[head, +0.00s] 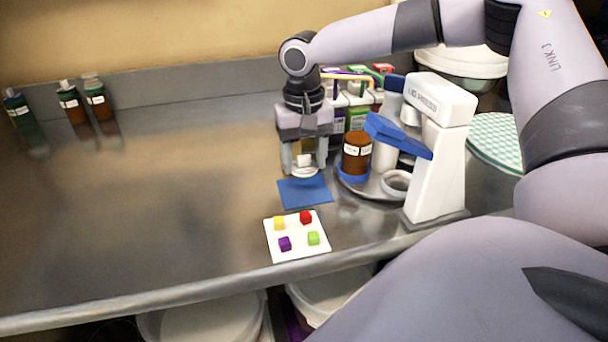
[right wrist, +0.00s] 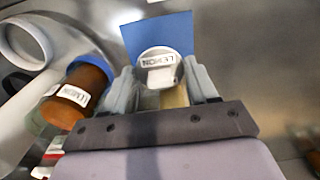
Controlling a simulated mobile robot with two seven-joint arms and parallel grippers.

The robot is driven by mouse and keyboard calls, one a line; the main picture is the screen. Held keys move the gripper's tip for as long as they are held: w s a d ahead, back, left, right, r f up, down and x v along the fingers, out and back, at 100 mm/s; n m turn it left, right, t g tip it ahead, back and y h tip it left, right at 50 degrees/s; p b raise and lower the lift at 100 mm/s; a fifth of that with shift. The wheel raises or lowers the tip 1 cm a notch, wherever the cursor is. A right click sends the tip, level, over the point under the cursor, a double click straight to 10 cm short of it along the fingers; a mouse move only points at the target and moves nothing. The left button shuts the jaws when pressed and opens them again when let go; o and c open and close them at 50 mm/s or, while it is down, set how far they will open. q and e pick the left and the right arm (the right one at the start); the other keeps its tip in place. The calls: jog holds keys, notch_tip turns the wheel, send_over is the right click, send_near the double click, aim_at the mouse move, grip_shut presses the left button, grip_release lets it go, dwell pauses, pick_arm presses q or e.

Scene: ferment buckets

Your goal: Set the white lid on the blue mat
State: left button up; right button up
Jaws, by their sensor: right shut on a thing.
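The white lid (head: 304,172) is between the fingers of my right gripper (head: 304,168), which is shut on it. In the right wrist view the round lid (right wrist: 146,56) has a block-like grip on top and a label that seems to read LEMON. The blue mat (head: 305,192) lies flat on the metal counter, just in front of and below the gripper. In the right wrist view the mat (right wrist: 165,30) shows behind and beyond the lid. I cannot tell whether the lid touches anything below. My left gripper is not in view.
A brown jar (head: 356,157) with a blue ring stands right of the gripper, beside a white device (head: 440,150) with a blue lever. Behind are several bottles (head: 358,118). A white board (head: 283,254) with coloured cubes lies in front. The counter's left is mostly clear.

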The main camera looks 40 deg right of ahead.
aim_at(304, 166)
jog(key=shift+f, duration=2.1)
jog(key=shift+f, duration=0.15)
jog(key=o, duration=1)
notch_tip(304, 166, up, 12)
jog(key=shift+r, duration=0.2)
jog(key=shift+a+f, duration=0.1)
jog(key=shift+a, duration=0.05)
